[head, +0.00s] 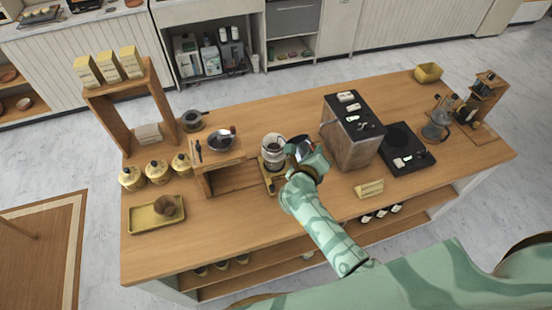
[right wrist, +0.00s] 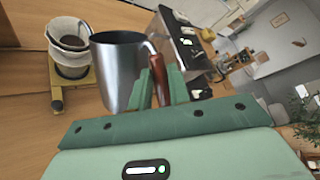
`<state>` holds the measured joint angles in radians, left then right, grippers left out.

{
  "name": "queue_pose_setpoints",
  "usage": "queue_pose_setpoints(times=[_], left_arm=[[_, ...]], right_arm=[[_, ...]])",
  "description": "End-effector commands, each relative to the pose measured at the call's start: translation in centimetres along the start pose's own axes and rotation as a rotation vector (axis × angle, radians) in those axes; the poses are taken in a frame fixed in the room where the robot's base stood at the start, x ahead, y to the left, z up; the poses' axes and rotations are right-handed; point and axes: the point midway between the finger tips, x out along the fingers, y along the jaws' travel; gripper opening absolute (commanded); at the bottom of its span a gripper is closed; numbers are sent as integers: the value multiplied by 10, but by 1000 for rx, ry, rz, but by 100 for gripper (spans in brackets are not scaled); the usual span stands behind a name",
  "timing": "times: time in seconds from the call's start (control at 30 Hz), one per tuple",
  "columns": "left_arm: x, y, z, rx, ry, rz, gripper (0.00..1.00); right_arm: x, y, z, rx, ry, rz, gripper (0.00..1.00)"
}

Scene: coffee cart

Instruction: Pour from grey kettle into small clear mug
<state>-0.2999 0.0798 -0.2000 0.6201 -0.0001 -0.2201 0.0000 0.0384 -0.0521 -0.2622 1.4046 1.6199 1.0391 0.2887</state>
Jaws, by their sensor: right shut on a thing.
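My right gripper (head: 309,165) is shut on the brown handle of the grey metal kettle (head: 303,147), near the middle of the counter. In the right wrist view the kettle (right wrist: 120,68) looks like an open-topped metal jug, and the handle (right wrist: 159,80) sits between my green fingers (right wrist: 160,88). Just left of the kettle is a clear dripper (head: 273,146) with a white filter and dark grounds. It also shows in the right wrist view (right wrist: 70,45). Clear glass shows beneath it, but I cannot tell whether that is the small clear mug. My left gripper is out of view.
A wooden stand (head: 219,152) with a dark pan is left of the dripper. A dark box-shaped machine (head: 350,130) stands close right of the kettle. A small yellow sign (head: 369,189) is in front.

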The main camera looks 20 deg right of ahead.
Motion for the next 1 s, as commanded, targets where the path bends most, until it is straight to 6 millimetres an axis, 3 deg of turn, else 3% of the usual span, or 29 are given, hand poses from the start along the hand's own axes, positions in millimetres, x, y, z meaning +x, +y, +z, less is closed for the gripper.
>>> queue_pose_setpoints(times=[0.57, 1.0], left_arm=[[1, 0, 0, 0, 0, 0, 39], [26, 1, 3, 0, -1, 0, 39]], right_arm=[[0, 0, 1, 2, -3, -2, 0], [3, 8, -14, 59, -42, -16, 0]])
